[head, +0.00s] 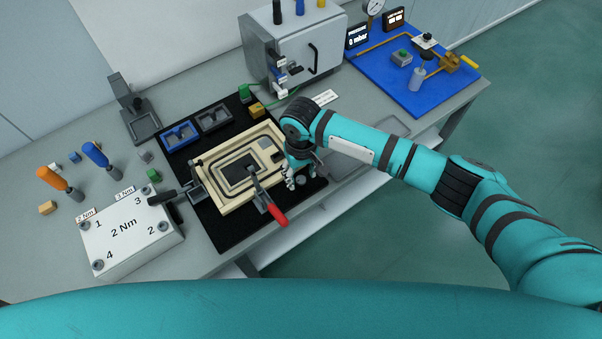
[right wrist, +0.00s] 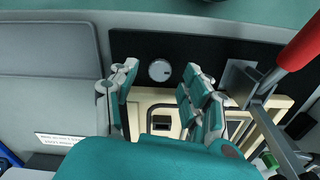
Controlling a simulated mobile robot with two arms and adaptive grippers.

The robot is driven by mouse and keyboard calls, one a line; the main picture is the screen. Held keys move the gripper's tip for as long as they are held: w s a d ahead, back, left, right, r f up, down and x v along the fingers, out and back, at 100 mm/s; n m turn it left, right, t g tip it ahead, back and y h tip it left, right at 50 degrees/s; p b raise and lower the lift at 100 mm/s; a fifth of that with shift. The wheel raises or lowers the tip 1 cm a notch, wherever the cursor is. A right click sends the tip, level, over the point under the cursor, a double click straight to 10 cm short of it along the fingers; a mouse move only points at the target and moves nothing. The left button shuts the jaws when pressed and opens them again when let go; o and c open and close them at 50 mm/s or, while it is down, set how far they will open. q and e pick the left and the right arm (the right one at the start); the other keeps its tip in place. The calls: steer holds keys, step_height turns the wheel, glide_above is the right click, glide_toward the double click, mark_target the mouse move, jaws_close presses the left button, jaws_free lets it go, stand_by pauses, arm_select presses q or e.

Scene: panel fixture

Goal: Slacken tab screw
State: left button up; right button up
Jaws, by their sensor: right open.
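A round grey knob with a small mark on its face (right wrist: 159,70) sits on the black mat by the front edge of the cream fixture plate (head: 222,184); I take it to be the tab screw, though no label shows. In the right wrist view it lies between the fingertips of my right gripper (right wrist: 160,80), which is open and empty, with a gap on both sides. In the head view my right gripper (head: 297,178) hangs at the right corner of the plate and partly hides that area. My left gripper is not in view.
A clamp with a red handle (head: 277,214) stands close left of my right gripper. A white numbered panel marked 2 Nm (head: 124,233), two screwdrivers with blue (head: 95,153) and orange (head: 51,178) handles, and a grey cabinet (head: 290,55) stand around.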

steer(key=shift+f, duration=0.7)
jaws_close()
steer(key=shift+r, duration=0.1)
